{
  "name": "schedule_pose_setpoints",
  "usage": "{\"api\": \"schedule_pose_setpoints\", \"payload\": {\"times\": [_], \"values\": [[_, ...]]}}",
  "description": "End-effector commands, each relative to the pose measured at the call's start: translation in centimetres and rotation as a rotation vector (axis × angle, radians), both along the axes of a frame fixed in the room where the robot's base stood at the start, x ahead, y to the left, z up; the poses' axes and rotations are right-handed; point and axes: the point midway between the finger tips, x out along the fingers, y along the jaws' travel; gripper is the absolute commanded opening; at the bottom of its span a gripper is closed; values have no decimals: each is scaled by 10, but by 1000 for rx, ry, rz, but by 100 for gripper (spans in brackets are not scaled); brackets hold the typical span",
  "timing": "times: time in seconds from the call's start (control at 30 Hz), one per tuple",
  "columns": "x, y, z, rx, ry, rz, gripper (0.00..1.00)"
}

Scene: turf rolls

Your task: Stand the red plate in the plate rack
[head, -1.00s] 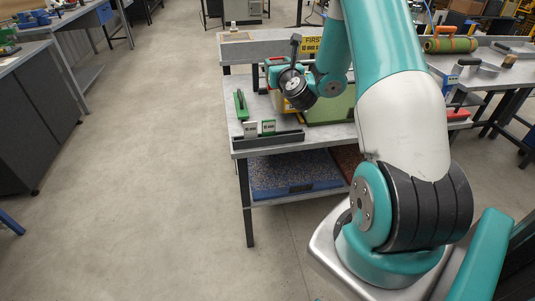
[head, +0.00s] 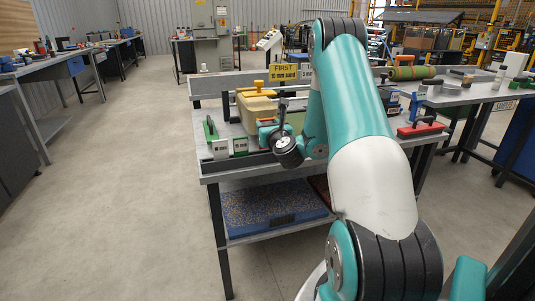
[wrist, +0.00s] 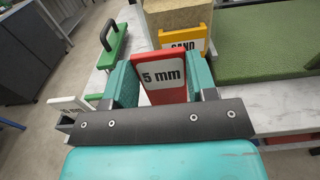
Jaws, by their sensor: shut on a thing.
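The red plate (wrist: 169,88) carries a white "5 mm" label and stands upright between the two teal fingers of my gripper (wrist: 163,75) in the wrist view. My gripper is shut on it. The dark plate rack (head: 232,171) runs along the bench's front edge. Two plates with white labels, one greenish (head: 240,146), stand at its left part. My arm hides the rack's right part.
A tan block (head: 255,109) and a green mat (wrist: 265,38) lie behind my gripper. A red-handled float (head: 422,128) lies at the bench's right. The floor at left is clear.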

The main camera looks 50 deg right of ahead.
Motion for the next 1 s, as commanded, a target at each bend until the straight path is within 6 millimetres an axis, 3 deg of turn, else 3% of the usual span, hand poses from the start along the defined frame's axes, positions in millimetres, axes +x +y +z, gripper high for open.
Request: {"api": "schedule_pose_setpoints", "payload": {"times": [0.17, 0.43, 0.87, 0.9, 1.0], "values": [[0, 0, -11, 0, 0, 0, 29], [0, 0, -49, 1, -1, -1, 29], [0, 0, -53, 0, 0, 0, 29], [0, 0, -52, -1, -1, 0, 57], [0, 0, -51, 0, 0, 0, 78]]}}
